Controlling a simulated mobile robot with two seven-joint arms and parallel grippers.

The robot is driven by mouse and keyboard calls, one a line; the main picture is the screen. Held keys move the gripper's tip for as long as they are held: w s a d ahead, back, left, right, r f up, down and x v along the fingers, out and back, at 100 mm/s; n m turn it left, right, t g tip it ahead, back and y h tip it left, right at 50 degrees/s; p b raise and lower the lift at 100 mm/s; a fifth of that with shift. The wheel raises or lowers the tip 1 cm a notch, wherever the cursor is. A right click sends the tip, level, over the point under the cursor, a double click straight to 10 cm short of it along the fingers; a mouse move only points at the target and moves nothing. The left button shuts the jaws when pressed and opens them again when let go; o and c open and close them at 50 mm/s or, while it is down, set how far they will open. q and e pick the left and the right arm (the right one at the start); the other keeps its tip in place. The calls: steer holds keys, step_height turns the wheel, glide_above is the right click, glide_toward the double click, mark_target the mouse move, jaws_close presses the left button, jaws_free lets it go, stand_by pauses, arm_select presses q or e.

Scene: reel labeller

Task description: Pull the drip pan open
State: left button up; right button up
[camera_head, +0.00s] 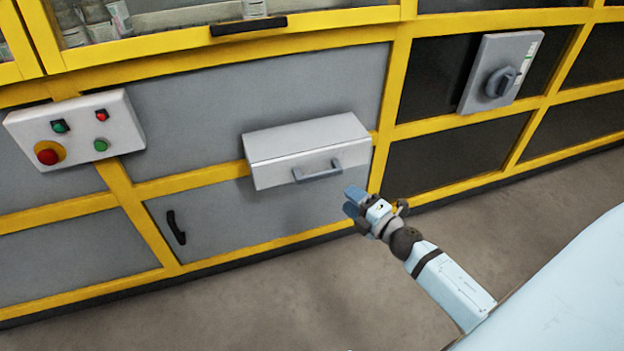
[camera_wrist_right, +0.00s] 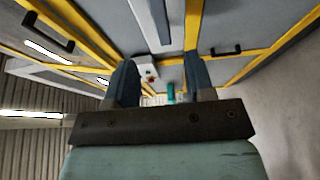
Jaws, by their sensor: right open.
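The drip pan (camera_head: 300,150) is a light grey box on the front of the yellow-framed machine. Its grey bar handle (camera_head: 318,173) is on its front face. I cannot tell from its look whether it is fully shut. My right gripper (camera_head: 353,203) is open and empty, just below and to the right of the handle, apart from it. In the right wrist view its two dark fingers (camera_wrist_right: 158,82) are spread. My left gripper is not in view.
A control box (camera_head: 75,128) with a red stop button is at the left. A grey switch box (camera_head: 502,72) is at the upper right. A black door handle (camera_head: 176,228) is below left of the pan. The floor (camera_head: 290,295) in front is clear.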

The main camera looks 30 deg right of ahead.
mark_target(322, 177)
steer(key=w, duration=0.4)
steer(key=w+a, duration=0.1)
steer(key=w, duration=0.6)
steer(key=shift+w+a, duration=0.35)
steer(key=shift+a, duration=0.05)
